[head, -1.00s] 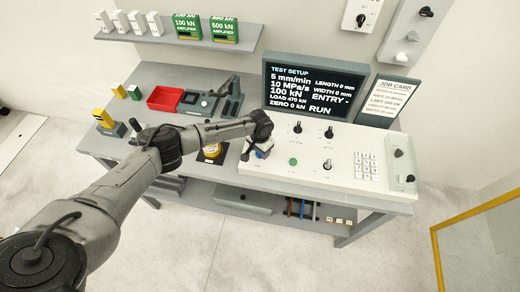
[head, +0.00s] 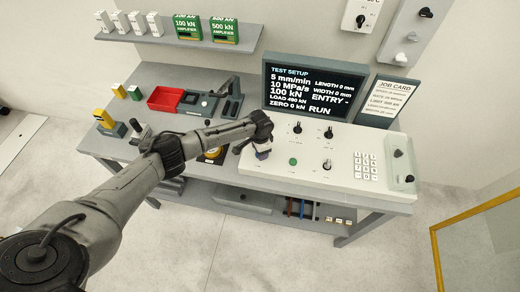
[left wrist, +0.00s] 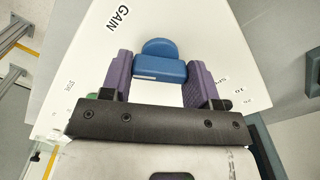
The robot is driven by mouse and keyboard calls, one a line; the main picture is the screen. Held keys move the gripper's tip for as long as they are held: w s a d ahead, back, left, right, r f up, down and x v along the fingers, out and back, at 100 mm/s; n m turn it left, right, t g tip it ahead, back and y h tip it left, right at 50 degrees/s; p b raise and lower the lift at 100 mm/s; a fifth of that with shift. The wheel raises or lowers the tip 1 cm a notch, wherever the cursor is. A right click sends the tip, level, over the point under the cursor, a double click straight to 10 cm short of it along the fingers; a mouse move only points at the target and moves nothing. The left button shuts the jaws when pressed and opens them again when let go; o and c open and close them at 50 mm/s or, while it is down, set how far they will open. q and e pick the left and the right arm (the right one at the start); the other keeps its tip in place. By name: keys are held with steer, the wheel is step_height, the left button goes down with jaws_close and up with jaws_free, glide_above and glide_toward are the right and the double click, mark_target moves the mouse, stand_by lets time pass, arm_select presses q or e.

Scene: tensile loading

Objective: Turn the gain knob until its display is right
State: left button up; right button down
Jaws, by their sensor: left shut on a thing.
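The gain knob (left wrist: 160,66) is blue and sits between the two purple fingers of my left gripper in the left wrist view, beside the printed word GAIN. My left gripper (head: 262,152) is shut on it at the left end of the white console (head: 340,185). The knob is mostly hidden by the gripper in the head view. The dark display (head: 310,88) behind the console reads TEST SETUP, 5 mm/min, 10 MPa/s, 100 kN, ZERO 0 kN, and a small load line that looks like 490 kN. My right gripper is not in view.
Other black knobs (head: 298,128), a green button (head: 293,161) and a keypad (head: 365,165) are on the console. A job card (head: 390,95), its small print unclear, stands right of the display. A red tray (head: 165,97) lies on the bench to the left.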

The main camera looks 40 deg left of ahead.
arm_select(q)
steer(key=shift+m, duration=1)
steer(key=o, duration=0.9)
steer(key=shift+r, duration=0.1)
step_height(320, 180, up, 14)
steer(key=shift+f, duration=0.15)
stand_by(0.4)
